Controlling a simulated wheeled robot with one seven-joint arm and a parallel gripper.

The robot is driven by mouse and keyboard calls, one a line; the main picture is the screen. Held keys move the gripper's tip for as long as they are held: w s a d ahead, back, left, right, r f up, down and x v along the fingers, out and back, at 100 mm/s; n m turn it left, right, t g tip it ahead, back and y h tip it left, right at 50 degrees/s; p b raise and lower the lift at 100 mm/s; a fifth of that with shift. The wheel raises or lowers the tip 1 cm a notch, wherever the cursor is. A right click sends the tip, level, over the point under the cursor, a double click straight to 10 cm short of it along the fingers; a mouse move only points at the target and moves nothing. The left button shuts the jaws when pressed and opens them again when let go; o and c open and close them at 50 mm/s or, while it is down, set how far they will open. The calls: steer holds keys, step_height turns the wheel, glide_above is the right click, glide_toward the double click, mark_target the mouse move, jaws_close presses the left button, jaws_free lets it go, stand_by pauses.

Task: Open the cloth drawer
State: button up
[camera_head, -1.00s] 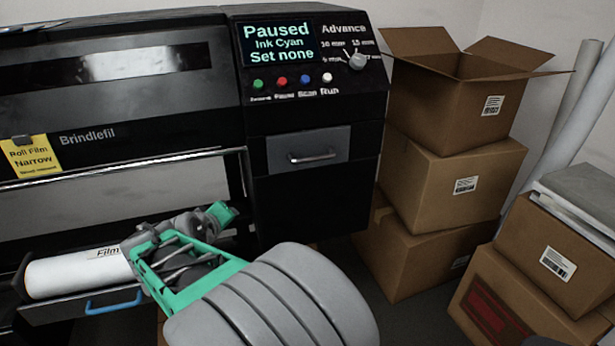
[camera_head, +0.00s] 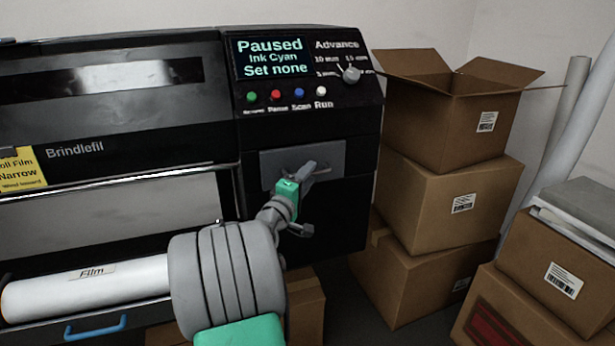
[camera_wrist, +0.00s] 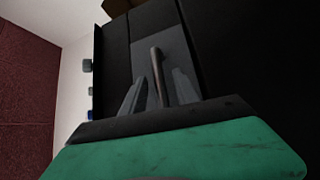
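The small grey drawer front (camera_head: 335,155) is on the black printer's right section, below the row of coloured buttons, and looks closed. In the head view my gripper (camera_head: 308,170) is in front of it and hides most of its handle. In the wrist view the drawer front (camera_wrist: 172,30) shows with its bar handle (camera_wrist: 158,72) running between the two fingers of my gripper (camera_wrist: 158,88). The fingers are apart, one on each side of the bar. I see no clear contact with the bar.
The printer's panel screen (camera_head: 273,58) reads "Paused, Ink Cyan, Set none". A white film roll (camera_head: 90,285) lies at lower left above a blue handle (camera_head: 95,328). Stacked cardboard boxes (camera_head: 450,205) stand close on the right.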

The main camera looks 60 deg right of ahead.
jaws_close()
stand_by(1.4)
